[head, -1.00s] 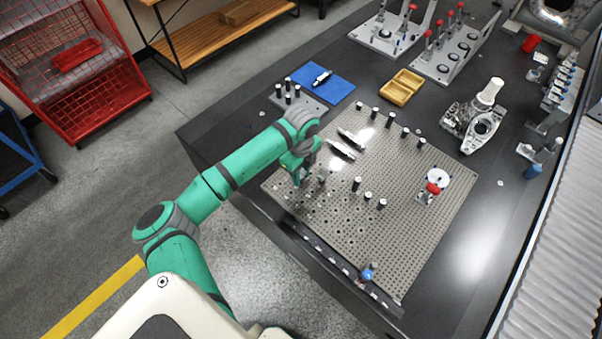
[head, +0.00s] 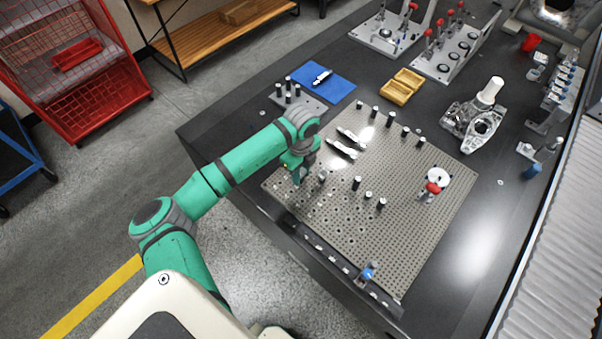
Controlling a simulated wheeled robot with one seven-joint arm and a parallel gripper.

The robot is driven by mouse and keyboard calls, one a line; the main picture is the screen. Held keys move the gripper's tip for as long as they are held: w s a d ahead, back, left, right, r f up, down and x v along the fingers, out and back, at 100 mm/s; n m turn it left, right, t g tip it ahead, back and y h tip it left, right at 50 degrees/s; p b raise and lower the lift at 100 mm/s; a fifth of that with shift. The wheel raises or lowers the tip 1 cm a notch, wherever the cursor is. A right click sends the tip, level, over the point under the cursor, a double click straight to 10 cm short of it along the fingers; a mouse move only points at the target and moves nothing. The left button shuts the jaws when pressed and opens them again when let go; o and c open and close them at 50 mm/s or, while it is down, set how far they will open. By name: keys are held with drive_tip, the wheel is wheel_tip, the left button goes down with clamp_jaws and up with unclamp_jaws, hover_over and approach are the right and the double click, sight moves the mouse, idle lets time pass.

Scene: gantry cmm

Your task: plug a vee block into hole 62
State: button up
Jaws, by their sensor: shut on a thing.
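My gripper (head: 297,177) points down over the left corner of the perforated metal plate (head: 425,215), close to its surface. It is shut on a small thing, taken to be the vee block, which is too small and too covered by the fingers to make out. A small grey metal piece (head: 321,177) stands on the plate just right of the gripper. The plate has many rows of holes, with larger holes near its left front edge. Hole 62 cannot be told apart, and no number is legible.
Several black posts with light tops, such as one post (head: 356,183), stand on the plate. Two silver clamps (head: 341,148) lie behind the gripper. A red-handled clamp (head: 433,188) and a white disc are at the right. A blue mat (head: 325,82) and yellow tray (head: 402,87) lie beyond.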

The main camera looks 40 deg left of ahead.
drive_tip(key=shift+f, duration=0.85)
idle(0.7)
drive_tip(key=o, duration=1.2)
wheel_tip(320, 180, up, 11)
drive_tip(key=shift+f, duration=0.1)
